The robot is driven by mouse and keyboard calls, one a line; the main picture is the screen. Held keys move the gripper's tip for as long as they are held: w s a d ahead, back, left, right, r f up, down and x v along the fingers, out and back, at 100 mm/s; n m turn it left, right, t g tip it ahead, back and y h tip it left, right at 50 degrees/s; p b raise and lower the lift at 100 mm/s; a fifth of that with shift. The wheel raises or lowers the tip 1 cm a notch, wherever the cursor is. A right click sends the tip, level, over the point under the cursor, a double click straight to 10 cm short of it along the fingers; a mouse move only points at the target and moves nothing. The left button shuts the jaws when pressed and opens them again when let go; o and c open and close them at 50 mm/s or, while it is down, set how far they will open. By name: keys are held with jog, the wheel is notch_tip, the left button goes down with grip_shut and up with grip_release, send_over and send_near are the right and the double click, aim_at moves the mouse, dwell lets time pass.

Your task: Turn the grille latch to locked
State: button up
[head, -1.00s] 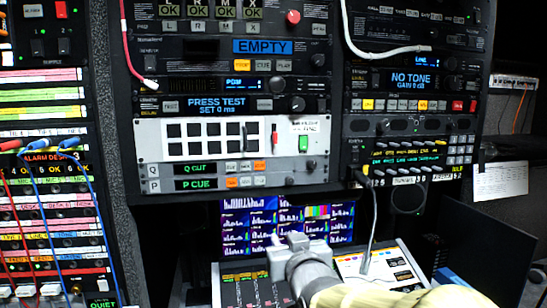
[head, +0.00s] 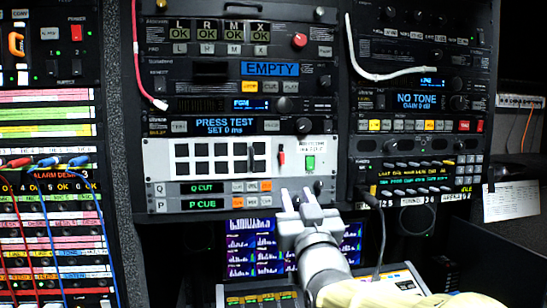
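A white panel (head: 218,182) with a grille of dark square openings sits in the left rack. To the right of the openings is a small upright red lever (head: 282,154), which looks like the latch; its label is too small to read. A green switch (head: 310,162) is right of it. A dark upright bar (head: 250,157) crosses the right end of the openings. My gripper (head: 298,194) points up, in front of the panel's lower edge and below the red lever in the picture. Its two fingers are apart with nothing between them. I see no contact with the panel.
Q CUT and P CUE rows (head: 203,188) with small buttons lie just left of my gripper. A black cable (head: 381,230) hangs at right from the neighbouring rack (head: 420,150). Below are a monitor (head: 250,250) and a sloped console (head: 262,297).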

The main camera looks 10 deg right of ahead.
aim_at(283, 160)
jog(key=p+x, duration=0.7)
jog(key=x, duration=0.7)
jog(key=shift+w+r, duration=0.1)
jog(key=shift+r, duration=0.05)
grip_shut()
